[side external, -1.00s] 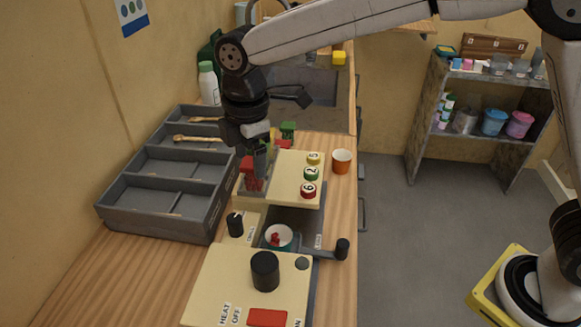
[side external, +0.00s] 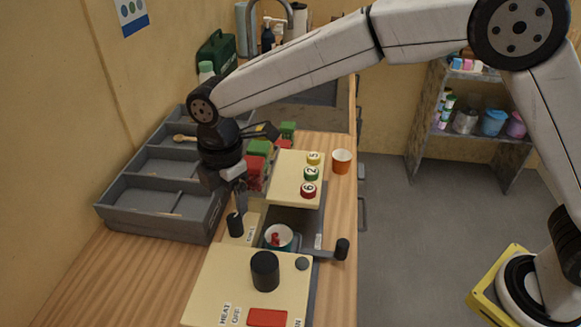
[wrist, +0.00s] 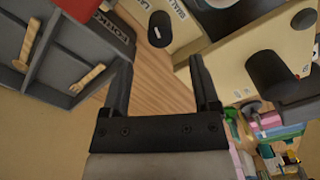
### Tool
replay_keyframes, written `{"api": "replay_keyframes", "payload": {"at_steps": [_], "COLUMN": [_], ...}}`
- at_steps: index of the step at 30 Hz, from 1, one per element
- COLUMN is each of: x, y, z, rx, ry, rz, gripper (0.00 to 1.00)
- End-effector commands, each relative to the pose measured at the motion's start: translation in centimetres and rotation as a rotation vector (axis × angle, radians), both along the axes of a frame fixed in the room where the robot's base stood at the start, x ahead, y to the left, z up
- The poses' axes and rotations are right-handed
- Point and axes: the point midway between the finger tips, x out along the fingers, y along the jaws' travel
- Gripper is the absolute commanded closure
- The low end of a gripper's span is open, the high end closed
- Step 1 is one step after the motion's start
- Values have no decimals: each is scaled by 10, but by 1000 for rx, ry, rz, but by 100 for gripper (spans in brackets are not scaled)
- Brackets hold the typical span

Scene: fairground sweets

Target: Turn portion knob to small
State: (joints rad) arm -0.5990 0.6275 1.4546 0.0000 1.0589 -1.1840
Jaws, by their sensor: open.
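A small black knob (side external: 235,224) stands on a cream panel (side external: 252,222) at the machine's left side. In the wrist view the same knob (wrist: 160,27) shows a white pointer mark, with partly readable lettering beside it. I cannot tell which setting the mark points at. My gripper (side external: 239,204) hangs just above and close to this knob. In the wrist view my gripper (wrist: 162,66) is open, with nothing between its fingers, and the knob lies beyond the fingertips. Whether a finger touches the knob is unclear.
A larger black knob (side external: 265,270) and a red switch (side external: 267,317) sit on the front panel. A cup (side external: 279,243) with something red stands behind them. A grey divided tray (side external: 118,204) is left. Red and green blocks (side external: 257,160) and an orange cup (side external: 341,161) stand behind.

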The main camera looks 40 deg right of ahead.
Motion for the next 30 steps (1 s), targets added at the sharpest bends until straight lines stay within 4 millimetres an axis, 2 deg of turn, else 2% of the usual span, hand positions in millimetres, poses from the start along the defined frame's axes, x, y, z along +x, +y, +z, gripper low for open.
{"api": "replay_keyframes", "payload": {"at_steps": [8, 21, 30], "x": [-1, 0, 0], "y": [0, 0, 0], "z": [-19, -69, -77], "rx": [-2, -1, -1], "ry": [3, 2, 1], "rz": [0, -1, -1], "gripper": [22, 22, 22]}}
